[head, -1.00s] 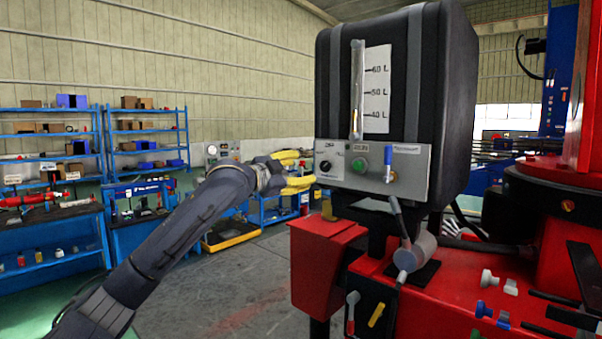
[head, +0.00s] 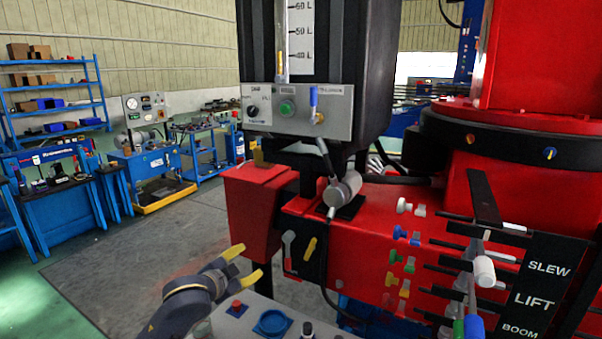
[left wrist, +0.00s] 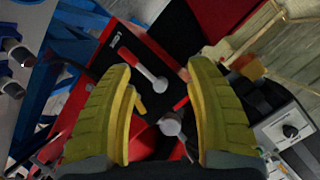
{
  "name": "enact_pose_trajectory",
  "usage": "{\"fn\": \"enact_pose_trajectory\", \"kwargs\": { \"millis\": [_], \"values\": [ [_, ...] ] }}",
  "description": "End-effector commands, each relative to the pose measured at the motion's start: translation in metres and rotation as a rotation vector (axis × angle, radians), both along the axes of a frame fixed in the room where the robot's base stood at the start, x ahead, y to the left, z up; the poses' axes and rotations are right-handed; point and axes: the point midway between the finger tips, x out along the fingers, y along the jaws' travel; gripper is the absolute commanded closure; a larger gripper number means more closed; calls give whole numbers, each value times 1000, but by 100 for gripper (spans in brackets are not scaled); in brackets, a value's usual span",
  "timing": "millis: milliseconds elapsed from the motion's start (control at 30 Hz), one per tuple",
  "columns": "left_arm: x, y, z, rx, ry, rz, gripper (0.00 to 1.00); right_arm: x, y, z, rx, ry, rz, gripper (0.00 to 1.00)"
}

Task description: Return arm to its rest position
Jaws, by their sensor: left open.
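My left gripper (head: 246,265) is low in the head view, left of the red crane base (head: 370,230) and above a grey control panel. Its yellow fingers are apart with nothing between them. In the left wrist view the two fingers (left wrist: 160,110) also stand apart. Beyond them show a red-handled lever (left wrist: 143,68) on a dark plate and a grey round-headed part (left wrist: 170,124). My right gripper is in neither view.
The black tank (head: 365,70) with its switch panel (head: 300,112) stands above the crane base. Levers by the SLEW, LIFT and BOOM label (head: 540,290) are at the right. Blue shelves and workbenches (head: 65,190) stand at the left. Grey floor (head: 110,265) lies open between.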

Motion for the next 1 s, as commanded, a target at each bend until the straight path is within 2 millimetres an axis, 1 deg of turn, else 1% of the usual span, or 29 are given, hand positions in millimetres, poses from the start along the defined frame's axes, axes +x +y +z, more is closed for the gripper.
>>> {"fn": "enact_pose_trajectory", "kwargs": {
  "millis": [33, 100, 167, 200, 367, 467, 500, 567, 600, 667, 700, 800, 900, 1000],
  "values": [
    [-16, 1, -23, 0, 25, 16, 45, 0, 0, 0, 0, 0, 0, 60],
    [-35, 5, -48, 9, 53, 47, 45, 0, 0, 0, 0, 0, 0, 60],
    [-52, 9, -68, 16, 78, 73, 45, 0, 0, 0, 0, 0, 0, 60],
    [-64, 13, -81, 22, 94, 94, 45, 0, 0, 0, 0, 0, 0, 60],
    [-116, 30, -129, 46, 164, 177, 45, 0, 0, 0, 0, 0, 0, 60],
    [-151, 43, -155, 66, 210, 235, 45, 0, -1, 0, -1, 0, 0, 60],
    [-166, 49, -164, 74, 228, 260, 45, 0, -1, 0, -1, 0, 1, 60],
    [-189, 59, -178, 88, 258, 298, 45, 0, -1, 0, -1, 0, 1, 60],
    [-204, 65, -186, 99, 277, 324, 45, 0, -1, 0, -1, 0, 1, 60],
    [-229, 76, -198, 117, 307, 365, 45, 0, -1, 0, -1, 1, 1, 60],
    [-245, 83, -205, 131, 329, 391, 45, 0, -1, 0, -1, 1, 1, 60],
    [-284, 100, -219, 163, 377, 455, 45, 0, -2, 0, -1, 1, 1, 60],
    [-314, 114, -226, 191, 412, 505, 45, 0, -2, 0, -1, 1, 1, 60],
    [-338, 125, -231, 215, 439, 543, 45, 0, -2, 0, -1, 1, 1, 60]
  ]
}}
